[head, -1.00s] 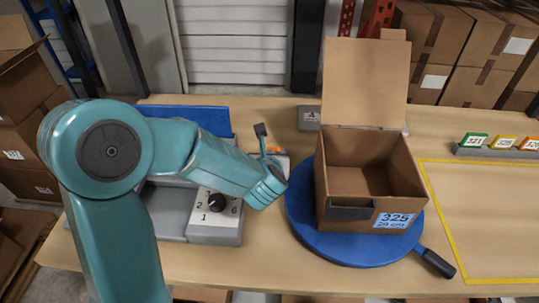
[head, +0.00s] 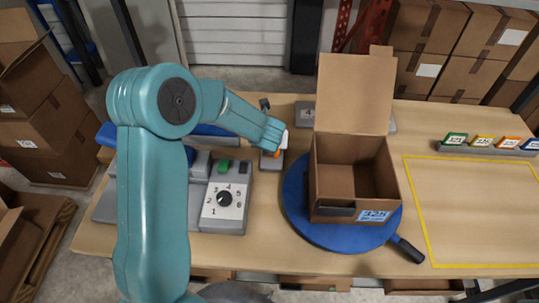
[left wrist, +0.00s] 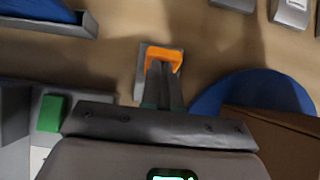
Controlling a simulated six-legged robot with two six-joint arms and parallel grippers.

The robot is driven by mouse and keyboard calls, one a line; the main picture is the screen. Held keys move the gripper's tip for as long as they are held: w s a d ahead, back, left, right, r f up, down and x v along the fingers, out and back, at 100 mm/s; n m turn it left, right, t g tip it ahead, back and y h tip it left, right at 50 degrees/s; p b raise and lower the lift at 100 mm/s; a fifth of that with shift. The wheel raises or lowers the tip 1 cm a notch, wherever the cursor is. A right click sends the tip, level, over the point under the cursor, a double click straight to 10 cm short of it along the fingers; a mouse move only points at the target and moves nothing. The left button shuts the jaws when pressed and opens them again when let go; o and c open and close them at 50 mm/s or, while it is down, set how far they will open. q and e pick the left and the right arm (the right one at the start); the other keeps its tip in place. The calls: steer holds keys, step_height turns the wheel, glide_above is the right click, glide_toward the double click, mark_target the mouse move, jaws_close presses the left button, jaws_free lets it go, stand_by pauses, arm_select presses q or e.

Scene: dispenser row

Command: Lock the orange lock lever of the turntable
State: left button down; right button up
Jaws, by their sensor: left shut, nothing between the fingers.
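The orange lock lever (head: 273,152) stands on a small grey base (head: 271,162) left of the blue turntable (head: 294,209). The lever also shows as an orange bracket-like piece (left wrist: 163,54) in the left wrist view. My left gripper (left wrist: 164,70) is shut and empty, its dark fingertips overlapping the orange piece; I cannot tell whether they touch. In the head view my left wrist covers part of the lever and hides the fingers. An open cardboard box (head: 331,192) labelled 325 sits on the turntable, whose black handle (head: 408,249) points to the front right. My right gripper is not in view.
A grey unit with a numbered dial (head: 224,199) and a green button (head: 224,167) stands left of the lever. A yellow-outlined area (head: 470,210) at the right is empty. Several coloured number cards (head: 482,142) stand behind it.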

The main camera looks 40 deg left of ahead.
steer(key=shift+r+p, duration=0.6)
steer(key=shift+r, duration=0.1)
